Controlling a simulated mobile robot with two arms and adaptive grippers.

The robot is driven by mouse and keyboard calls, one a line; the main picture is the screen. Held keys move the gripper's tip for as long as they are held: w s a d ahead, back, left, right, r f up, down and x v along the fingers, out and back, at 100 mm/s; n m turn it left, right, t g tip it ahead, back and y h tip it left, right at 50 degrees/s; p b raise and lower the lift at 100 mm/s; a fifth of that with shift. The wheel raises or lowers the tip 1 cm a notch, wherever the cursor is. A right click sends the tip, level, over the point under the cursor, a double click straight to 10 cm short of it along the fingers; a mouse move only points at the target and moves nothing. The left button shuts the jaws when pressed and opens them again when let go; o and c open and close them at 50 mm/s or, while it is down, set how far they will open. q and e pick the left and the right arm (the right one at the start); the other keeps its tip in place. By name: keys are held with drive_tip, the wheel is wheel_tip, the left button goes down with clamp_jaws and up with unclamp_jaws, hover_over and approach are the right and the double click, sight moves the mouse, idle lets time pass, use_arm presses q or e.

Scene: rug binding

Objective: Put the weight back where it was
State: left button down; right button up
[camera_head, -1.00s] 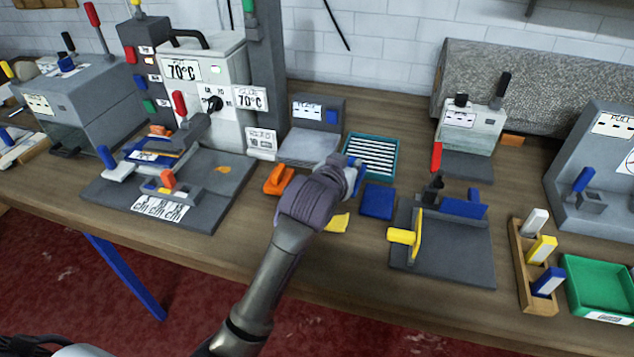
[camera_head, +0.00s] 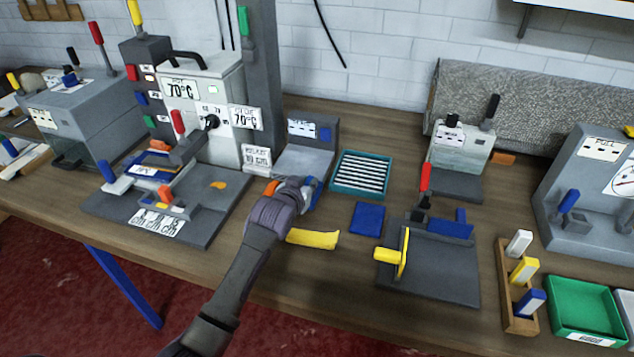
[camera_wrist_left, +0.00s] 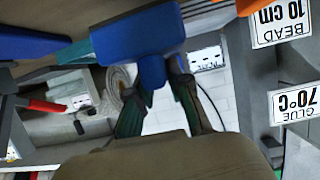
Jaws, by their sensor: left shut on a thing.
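My left gripper (camera_head: 306,190) is over the table in front of the grey box with a white label. It is shut on a blue piece (camera_wrist_left: 140,45), which fills the space between the fingers in the left wrist view. In the head view only a bit of blue (camera_head: 314,190) shows at the fingers. The blue piece may be the weight; its full shape is hidden. An orange piece (camera_head: 270,188) shows just left of the gripper, partly hidden by it. My right gripper is not in view.
A teal tray (camera_head: 337,188) with white strips, a flat blue square (camera_head: 367,218) and a yellow strip (camera_head: 313,239) lie near the gripper. The grey labelled box (camera_head: 296,160) is behind it. The glue machine (camera_head: 205,105) stands left, a grey board with yellow handle (camera_head: 430,278) right.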

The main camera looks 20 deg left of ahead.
use_arm(q)
drive_tip(key=shift+w+a+r, duration=0.15)
drive_tip(key=shift+f+p, duration=0.35)
drive_tip(key=shift+f, duration=1.6)
drive_tip(key=shift+f, duration=0.1)
drive_tip(key=c, duration=1.1)
unclamp_jaws()
drive_tip(key=shift+s+f, duration=0.2)
